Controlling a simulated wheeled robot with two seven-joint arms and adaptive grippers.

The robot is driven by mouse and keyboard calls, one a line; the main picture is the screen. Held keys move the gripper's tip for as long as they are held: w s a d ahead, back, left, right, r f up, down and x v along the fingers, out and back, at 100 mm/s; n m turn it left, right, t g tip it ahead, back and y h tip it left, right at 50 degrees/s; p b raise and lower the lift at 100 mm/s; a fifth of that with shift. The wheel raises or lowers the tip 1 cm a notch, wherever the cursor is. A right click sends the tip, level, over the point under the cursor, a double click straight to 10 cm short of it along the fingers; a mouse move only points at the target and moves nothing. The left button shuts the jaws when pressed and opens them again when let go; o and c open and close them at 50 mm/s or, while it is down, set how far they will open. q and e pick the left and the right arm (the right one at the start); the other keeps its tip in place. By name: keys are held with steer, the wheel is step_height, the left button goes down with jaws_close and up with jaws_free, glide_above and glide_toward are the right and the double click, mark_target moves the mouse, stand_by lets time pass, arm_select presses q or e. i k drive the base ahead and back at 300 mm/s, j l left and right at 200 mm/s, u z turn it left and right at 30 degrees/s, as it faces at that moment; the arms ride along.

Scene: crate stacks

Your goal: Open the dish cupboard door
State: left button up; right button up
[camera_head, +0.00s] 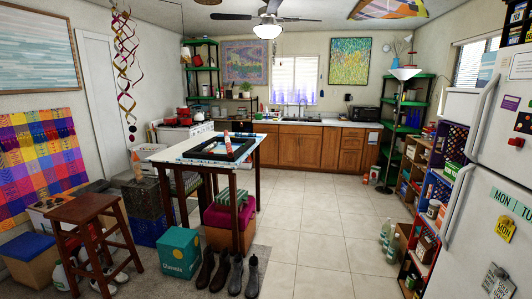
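A row of brown wooden cupboards (310,148) stands under the counter along the far wall. Their doors look shut. I cannot tell which one is the dish cupboard, and handles are too small to make out. The left end of the row is partly hidden behind the tall table. Neither of my grippers shows in the head view.
A tall table (180,155) with a black tray (224,148) stands centre left, boots (222,272) at its foot. A stool (85,215) and teal box (180,253) are left. A white fridge (490,190) and shelves are right. The tiled floor (310,225) between is clear.

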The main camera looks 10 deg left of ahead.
mark_target(268, 145)
steer(key=i+z, duration=0.35)
steer(key=i, duration=1.6)
steer(key=i+l+u, duration=0.1)
steer(key=i, duration=0.7)
steer(key=i+l, duration=0.1)
steer(key=i, duration=0.7)
steer(key=i+u, duration=0.3)
steer(key=i, duration=0.5)
steer(key=i+l+u, duration=0.15)
steer(key=i+u, duration=0.15)
steer(key=i, duration=0.45)
steer(key=i+u, duration=0.25)
steer(key=i, duration=0.6)
